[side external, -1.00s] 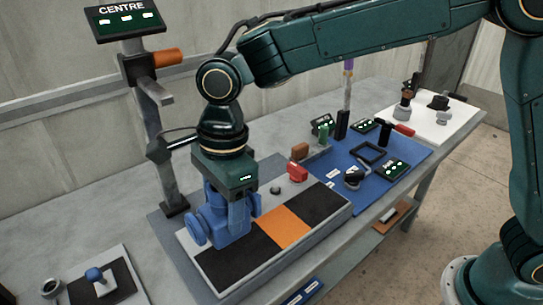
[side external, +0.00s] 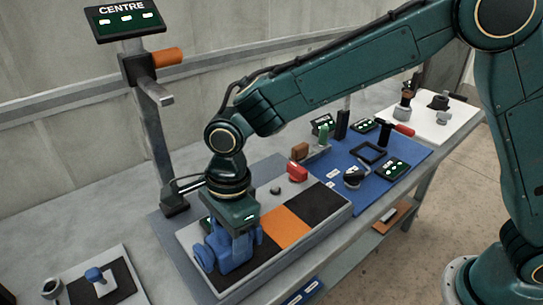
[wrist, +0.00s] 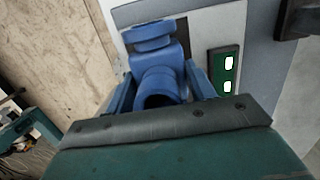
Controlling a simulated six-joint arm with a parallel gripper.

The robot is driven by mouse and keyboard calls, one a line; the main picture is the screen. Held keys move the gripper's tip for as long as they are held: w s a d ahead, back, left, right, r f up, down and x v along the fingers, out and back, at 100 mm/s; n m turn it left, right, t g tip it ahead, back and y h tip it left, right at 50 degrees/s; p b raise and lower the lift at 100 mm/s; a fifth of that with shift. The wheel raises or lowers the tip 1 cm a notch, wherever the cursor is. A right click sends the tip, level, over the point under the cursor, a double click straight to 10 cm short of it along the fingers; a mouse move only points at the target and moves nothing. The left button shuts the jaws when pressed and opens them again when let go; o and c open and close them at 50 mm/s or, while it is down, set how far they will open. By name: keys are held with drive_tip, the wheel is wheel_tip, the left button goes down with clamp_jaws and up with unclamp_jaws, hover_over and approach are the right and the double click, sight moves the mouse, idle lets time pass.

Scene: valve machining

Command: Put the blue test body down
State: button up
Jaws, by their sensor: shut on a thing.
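The blue test body (side external: 220,252) is a blue valve casting with a round flange facing the left front. It is at the black left end of the grey plate (side external: 200,280), low over it; I cannot tell whether it touches. My gripper (side external: 236,238) points down and is shut on the blue test body. In the wrist view the blue test body (wrist: 158,72) sits between the two blue jaws of my gripper (wrist: 162,85), with its flange at the top and a round opening towards me. The underside of the body is hidden.
The plate's orange middle (side external: 285,228) and far black part (side external: 314,203) are clear. A grey post with a CENTRE display (side external: 124,20) rises behind my gripper. A blue mat (side external: 345,205) with small parts lies right.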

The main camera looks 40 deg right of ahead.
drive_tip(key=shift+f, duration=0.2)
drive_tip(key=shift+f, duration=0.15)
drive_tip(key=o, duration=1.5)
drive_tip(key=r, duration=0.4)
drive_tip(key=d+r, duration=0.1)
drive_tip(key=r, duration=0.7)
drive_tip(key=shift+d+r, duration=0.1)
drive_tip(key=shift+d, duration=0.15)
